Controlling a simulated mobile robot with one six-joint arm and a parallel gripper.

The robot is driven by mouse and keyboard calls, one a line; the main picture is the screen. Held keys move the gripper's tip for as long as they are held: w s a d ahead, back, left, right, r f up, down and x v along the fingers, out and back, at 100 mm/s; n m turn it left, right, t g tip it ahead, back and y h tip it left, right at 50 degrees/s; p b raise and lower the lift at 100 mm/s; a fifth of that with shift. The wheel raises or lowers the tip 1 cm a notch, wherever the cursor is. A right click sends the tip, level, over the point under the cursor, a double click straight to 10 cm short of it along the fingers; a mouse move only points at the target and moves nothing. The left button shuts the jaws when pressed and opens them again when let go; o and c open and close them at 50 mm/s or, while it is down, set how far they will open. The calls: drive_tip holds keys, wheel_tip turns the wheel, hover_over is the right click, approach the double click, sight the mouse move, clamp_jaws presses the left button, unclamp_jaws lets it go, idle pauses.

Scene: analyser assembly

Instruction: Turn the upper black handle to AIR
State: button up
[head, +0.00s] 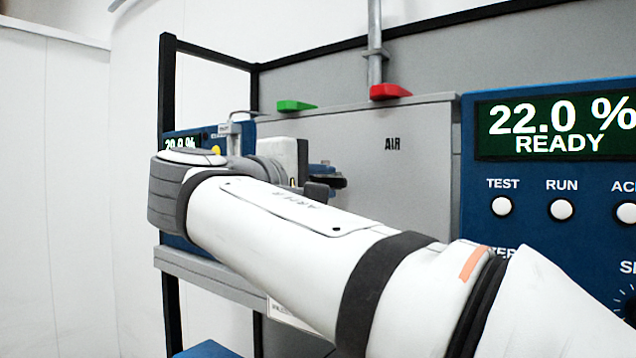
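A black handle (334,181) shows at a small blue valve body (320,168) on the grey panel. It is small and partly covered, so I cannot tell exactly where it points. My white arm hides the panel below, including any lower handle.
A green lever (296,105) and a red lever (390,91) sit along the panel's top edge, by a vertical grey pipe (374,45). A blue console (545,180) at right reads 22.0 % READY. A black frame post (168,90) stands at left.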

drive_tip(key=o, duration=0.3)
drive_tip(key=b+v, duration=0.2)
drive_tip(key=v, duration=0.6)
drive_tip(key=shift+w, duration=0.1)
idle(0.4)
